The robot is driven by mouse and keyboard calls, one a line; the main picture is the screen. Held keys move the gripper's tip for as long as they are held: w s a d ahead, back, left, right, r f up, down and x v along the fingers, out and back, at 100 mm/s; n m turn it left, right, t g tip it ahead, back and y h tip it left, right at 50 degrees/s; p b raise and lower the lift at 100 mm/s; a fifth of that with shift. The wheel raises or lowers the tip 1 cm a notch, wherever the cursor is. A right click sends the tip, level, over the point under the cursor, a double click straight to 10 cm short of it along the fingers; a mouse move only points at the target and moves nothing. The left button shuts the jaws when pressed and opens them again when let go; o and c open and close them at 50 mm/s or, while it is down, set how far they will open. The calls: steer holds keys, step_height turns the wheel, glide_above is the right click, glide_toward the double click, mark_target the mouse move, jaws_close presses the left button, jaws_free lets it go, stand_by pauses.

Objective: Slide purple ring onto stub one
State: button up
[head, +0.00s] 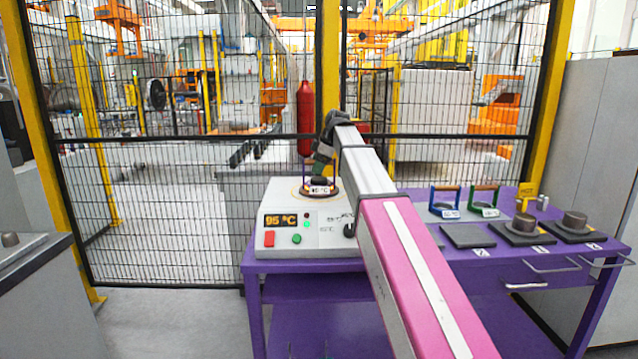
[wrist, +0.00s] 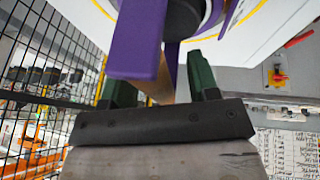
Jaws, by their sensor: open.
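The purple ring (head: 306,189) sits on the round plate of the white heater (head: 283,228), around a dark core. Its purple handle frame (wrist: 139,42) fills the top of the wrist view. My gripper (head: 320,168) is over the ring from above. In the wrist view my gripper (wrist: 162,88) has its green fingers apart, on either side of the wooden handle grip (wrist: 160,92), with gaps showing. Two dark metal stubs, a nearer one (head: 525,221) and a farther one (head: 575,219), stand on black plates at the right. Their label numbers are too small to read surely.
The purple bench (head: 259,277) carries everything. A blue-handled ring (head: 445,200) and a green-handled ring (head: 484,200) stand at its back. A bare black plate (head: 468,236) lies left of the stubs. The heater display reads 95 °C. Mesh fence (head: 180,200) closes the back.

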steer(key=shift+c, duration=0.3)
jaws_close()
